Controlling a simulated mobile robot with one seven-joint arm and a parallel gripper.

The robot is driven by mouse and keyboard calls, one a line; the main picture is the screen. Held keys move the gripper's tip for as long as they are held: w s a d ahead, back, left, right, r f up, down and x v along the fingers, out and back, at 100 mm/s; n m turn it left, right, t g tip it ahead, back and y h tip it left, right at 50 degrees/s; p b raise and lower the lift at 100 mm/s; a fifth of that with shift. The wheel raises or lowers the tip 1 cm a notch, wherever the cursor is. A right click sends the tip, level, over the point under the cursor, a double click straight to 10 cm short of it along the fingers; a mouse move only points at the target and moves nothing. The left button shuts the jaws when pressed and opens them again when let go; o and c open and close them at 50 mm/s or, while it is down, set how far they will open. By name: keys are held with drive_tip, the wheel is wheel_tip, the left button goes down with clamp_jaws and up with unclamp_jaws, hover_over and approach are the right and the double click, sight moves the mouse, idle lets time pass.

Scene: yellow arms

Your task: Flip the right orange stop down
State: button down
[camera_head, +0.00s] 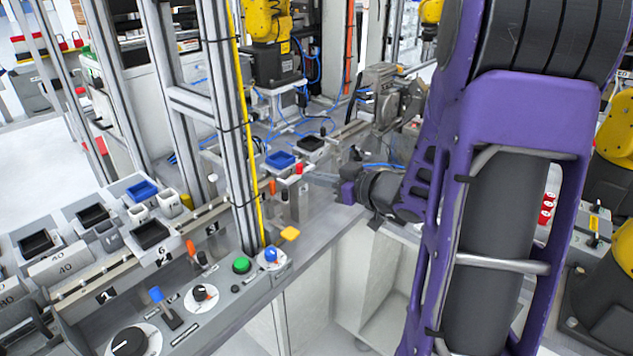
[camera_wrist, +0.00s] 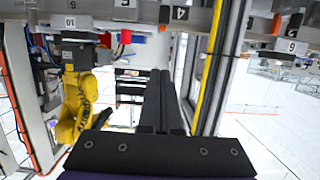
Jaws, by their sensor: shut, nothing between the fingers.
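The right orange stop (camera_head: 273,187) is a small upright tab on the rail beyond the aluminium post. Another orange stop (camera_head: 191,247) stands on the rail left of the post. In the wrist view, an orange piece (camera_wrist: 163,15) near label 4 looks like the right stop, and a second orange piece (camera_wrist: 276,22) shows at upper right. My gripper (camera_wrist: 160,72) is shut and empty, its dark fingers side by side below the rail. In the head view it reaches in from the right, apart from the right stop; its fingertips are hard to make out there.
An aluminium post (camera_head: 228,130) with a yellow strip stands left of the right stop. A blue tray (camera_head: 281,160) and red part (camera_head: 299,168) are close behind the rail.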

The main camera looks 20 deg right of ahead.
drive_tip(key=shift+w+a+f+b, duration=0.15)
drive_tip(key=shift+w+a+f, duration=0.4)
drive_tip(key=shift+w+f, duration=0.4)
drive_tip(key=shift+w+a+f+b, duration=0.2)
drive_tip(key=shift+w+a+f, duration=0.35)
drive_tip(key=shift+w+f, duration=0.45)
drive_tip(key=shift+w+a+f+b, duration=0.15)
drive_tip(key=shift+w+a+f, duration=0.4)
drive_tip(key=shift+w+f, duration=0.4)
wheel_tip(320, 180, down, 3)
drive_tip(key=shift+r+b, duration=0.1)
drive_tip(key=shift+b, duration=0.85)
drive_tip(key=shift+r, duration=0.1)
